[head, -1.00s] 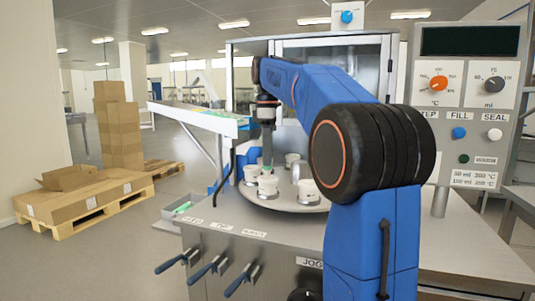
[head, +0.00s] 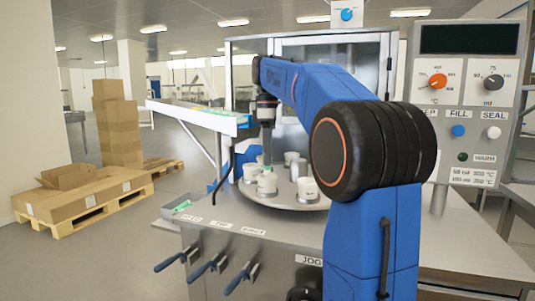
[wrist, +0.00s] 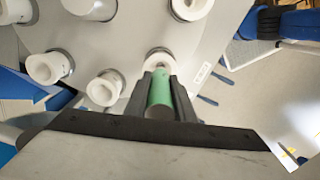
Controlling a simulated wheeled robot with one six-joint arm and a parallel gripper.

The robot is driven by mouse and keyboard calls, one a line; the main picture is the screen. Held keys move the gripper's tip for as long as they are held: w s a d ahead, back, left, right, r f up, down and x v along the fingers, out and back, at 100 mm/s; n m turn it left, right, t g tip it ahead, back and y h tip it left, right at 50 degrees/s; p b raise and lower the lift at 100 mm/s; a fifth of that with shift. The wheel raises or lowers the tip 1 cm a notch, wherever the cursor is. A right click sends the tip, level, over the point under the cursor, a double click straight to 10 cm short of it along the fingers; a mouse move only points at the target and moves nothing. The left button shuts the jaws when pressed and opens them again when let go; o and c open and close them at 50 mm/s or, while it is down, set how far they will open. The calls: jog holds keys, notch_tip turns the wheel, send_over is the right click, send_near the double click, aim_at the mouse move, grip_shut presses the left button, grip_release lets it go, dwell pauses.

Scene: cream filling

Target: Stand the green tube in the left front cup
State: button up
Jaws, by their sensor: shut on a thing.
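My gripper (wrist: 160,84) is shut on the green tube (wrist: 160,95), with one dark finger on each side of it. In the wrist view the tube's far end points at a white cup (wrist: 158,60), overlapping its near side; I cannot tell whether the tube is inside it or above it. In the head view my gripper (head: 266,150) hangs down over the left part of the round turntable (head: 285,204). White cups stand there, one at the left (head: 251,174) and one at the front (head: 267,185). The tube shows there only as a small green patch.
More white cups (head: 307,189) stand on the turntable, with a grey cylinder (head: 299,170) among them. A green-lined tray (head: 182,206) is at the bench's left edge. A control panel (head: 464,110) stands at the right. A sloping chute (head: 200,115) lies left of my gripper.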

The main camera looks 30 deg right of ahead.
aim_at(267, 174)
jog(key=shift+f, duration=0.6)
jog(key=shift+f, duration=0.35)
jog(key=shift+f, duration=0.4)
jog(key=shift+f, duration=0.3)
jog(key=shift+f, duration=0.1)
jog(key=o, duration=1.1)
jog(key=shift+c, duration=0.2)
